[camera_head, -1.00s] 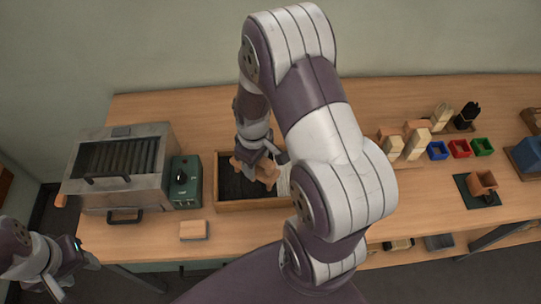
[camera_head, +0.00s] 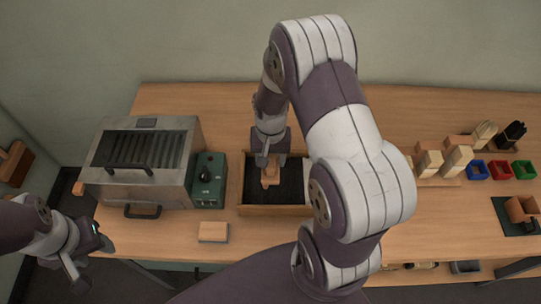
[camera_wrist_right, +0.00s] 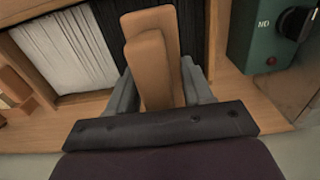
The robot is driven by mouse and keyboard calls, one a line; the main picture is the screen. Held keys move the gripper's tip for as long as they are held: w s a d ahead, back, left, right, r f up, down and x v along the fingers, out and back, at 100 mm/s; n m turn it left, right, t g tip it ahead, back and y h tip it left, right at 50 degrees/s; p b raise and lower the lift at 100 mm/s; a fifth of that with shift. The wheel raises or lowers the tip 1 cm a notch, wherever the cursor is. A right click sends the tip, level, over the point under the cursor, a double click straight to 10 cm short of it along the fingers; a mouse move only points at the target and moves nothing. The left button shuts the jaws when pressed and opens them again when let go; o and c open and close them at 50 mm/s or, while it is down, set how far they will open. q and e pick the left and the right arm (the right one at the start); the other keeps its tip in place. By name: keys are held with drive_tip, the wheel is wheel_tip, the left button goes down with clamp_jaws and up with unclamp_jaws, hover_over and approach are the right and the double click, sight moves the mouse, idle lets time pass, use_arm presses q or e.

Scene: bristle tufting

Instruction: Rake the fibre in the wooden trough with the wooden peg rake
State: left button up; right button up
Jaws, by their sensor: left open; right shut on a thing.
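The wooden trough (camera_head: 275,210) stands on the bench, with dark fibre (camera_head: 291,180) showing inside. My right gripper (camera_head: 268,160) reaches down over it, shut on the wooden peg rake (camera_head: 270,178). In the right wrist view the rake (camera_wrist_right: 146,45) stands between the fingers of the gripper (camera_wrist_right: 160,90). That view shows dark fibre (camera_wrist_right: 108,28) beside white fibre (camera_wrist_right: 70,50). The rake's pegs are hidden, so I cannot tell if they touch the fibre. My left gripper (camera_head: 95,262) is open and empty, off the bench's front left.
A metal box with a slatted top (camera_head: 145,165) and a green control box (camera_head: 208,180) stand left of the trough. A small wooden block (camera_head: 213,232) lies in front. Brushes, blocks and coloured bins (camera_head: 499,170) sit at the right. My right arm covers the trough's right part.

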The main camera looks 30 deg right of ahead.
wheel_tip(320, 180, down, 2)
drive_tip(key=shift+s+b, duration=0.1)
drive_tip(key=shift+b, duration=0.45)
wheel_tip(320, 180, down, 6)
drive_tip(key=b, duration=0.3)
drive_tip(key=shift+r, duration=0.1)
use_arm(q)
wheel_tip(320, 180, down, 6)
drive_tip(key=shift+r, duration=0.25)
use_arm(e)
drive_tip(key=shift+d+r, duration=0.1)
drive_tip(key=shift+d, duration=0.2)
drive_tip(key=s+d, duration=0.4)
drive_tip(key=d, duration=0.2)
drive_tip(key=s+d+p, duration=0.1)
drive_tip(key=s+d, duration=0.3)
drive_tip(key=d, duration=0.3)
drive_tip(key=s+d+p, duration=0.1)
drive_tip(key=s+d, duration=0.3)
drive_tip(key=d, duration=0.3)
drive_tip(key=shift+s, duration=0.2)
drive_tip(key=shift+w, duration=0.1)
use_arm(q)
wheel_tip(320, 180, up, 3)
drive_tip(key=shift+w+a+f, duration=0.1)
drive_tip(key=shift+a+f, duration=0.05)
